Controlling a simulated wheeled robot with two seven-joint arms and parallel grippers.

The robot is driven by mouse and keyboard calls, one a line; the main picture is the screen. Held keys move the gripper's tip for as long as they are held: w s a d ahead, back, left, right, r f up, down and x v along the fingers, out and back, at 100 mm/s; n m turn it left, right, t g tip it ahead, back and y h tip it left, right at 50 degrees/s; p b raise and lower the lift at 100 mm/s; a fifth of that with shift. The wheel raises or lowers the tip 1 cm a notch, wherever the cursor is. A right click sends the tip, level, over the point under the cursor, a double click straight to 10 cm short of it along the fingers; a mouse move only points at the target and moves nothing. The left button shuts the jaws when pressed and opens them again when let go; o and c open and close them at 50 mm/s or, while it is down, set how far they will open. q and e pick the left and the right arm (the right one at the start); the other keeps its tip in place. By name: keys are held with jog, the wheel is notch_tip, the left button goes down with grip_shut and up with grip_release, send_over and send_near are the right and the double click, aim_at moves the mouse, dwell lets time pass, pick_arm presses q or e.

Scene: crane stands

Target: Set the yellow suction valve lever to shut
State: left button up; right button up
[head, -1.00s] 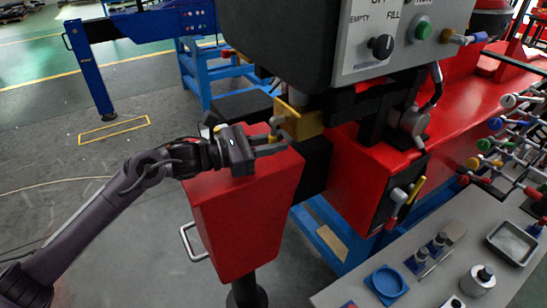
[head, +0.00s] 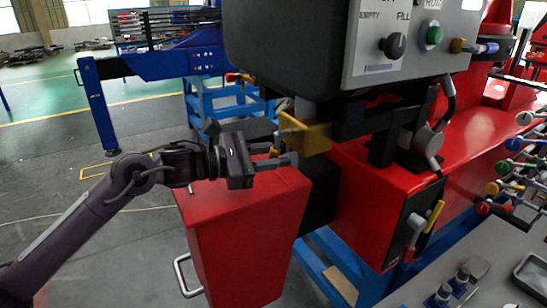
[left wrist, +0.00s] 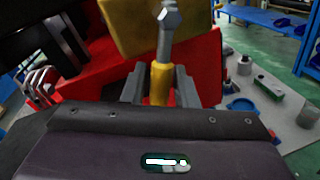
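The yellow valve block (head: 311,136) sits under the dark control box, above the red tank; it also shows at the top of the left wrist view (left wrist: 145,25). A short yellow lever handle (left wrist: 160,84) with a metal rod and bolt end stands in front of it. My left gripper (head: 280,156) is at the block, over the red tank's top. In the left wrist view its two fingers stand on either side of the yellow handle, with narrow gaps seeming to show, so it looks open around it. My right gripper is not in view.
The control box (head: 290,45) overhangs the block closely. The red tank (head: 245,225) is right below my left gripper. Another yellow-handled lever (head: 434,215) is on a black panel to the right. A grey bench (head: 415,292) with bottles stands at lower right. Open floor lies at left.

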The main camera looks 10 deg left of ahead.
pick_arm(q)
jog(key=shift+o, duration=0.9)
